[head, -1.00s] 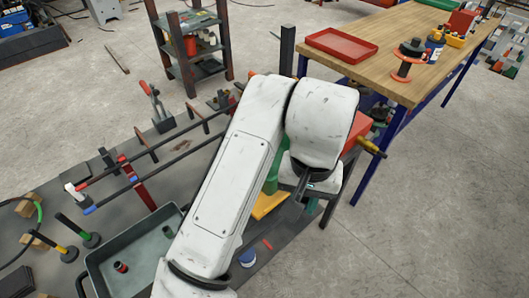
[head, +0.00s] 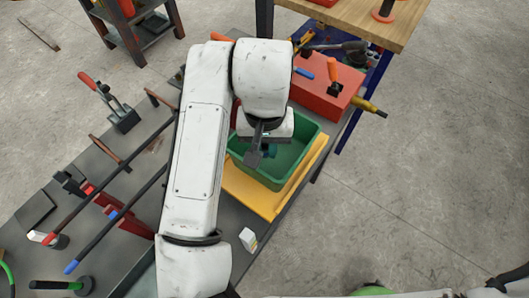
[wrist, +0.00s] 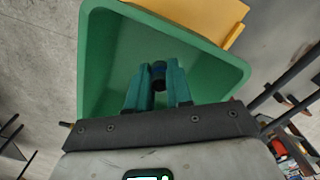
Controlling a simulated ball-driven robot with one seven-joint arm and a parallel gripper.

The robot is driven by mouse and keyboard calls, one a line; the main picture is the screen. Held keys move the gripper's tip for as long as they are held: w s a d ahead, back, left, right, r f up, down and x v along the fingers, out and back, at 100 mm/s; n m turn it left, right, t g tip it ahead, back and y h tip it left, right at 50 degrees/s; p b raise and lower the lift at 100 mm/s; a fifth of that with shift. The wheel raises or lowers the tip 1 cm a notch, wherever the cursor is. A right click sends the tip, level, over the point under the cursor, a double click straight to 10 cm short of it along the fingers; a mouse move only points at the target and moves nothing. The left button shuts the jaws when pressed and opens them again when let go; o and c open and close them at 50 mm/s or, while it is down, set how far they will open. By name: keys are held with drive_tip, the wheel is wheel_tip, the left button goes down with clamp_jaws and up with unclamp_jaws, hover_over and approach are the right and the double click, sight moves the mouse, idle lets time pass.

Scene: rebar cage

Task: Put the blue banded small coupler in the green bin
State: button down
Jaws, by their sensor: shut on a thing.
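The green bin (head: 303,152) stands on a yellow tray at the right end of the grey bench. My gripper (head: 269,152) is over the bin's opening, partly hidden by my wrist in the head view. In the wrist view my gripper (wrist: 158,78) has its green fingers shut on a small dark coupler with a blue band (wrist: 158,69). The green bin (wrist: 212,68) lies behind and around the fingers there, with its inner floor and walls in sight. The coupler cannot be made out clearly in the head view. Its height above the bin floor is hard to tell.
The yellow tray (head: 252,194) sticks out below the bin. A red box (head: 318,92) with an orange-handled tool stands just behind it. A small white box (head: 248,238) sits in front on the bench. Long bars and red clamps (head: 98,198) occupy the left.

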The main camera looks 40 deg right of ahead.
sight(265, 164)
drive_tip(key=shift+f, duration=2.2)
drive_tip(key=shift+f, duration=0.1)
drive_tip(key=c, duration=1)
unclamp_jaws()
wheel_tip(265, 164, up, 12)
drive_tip(key=shift+r+p, duration=0.15)
drive_tip(key=shift+p, duration=0.35)
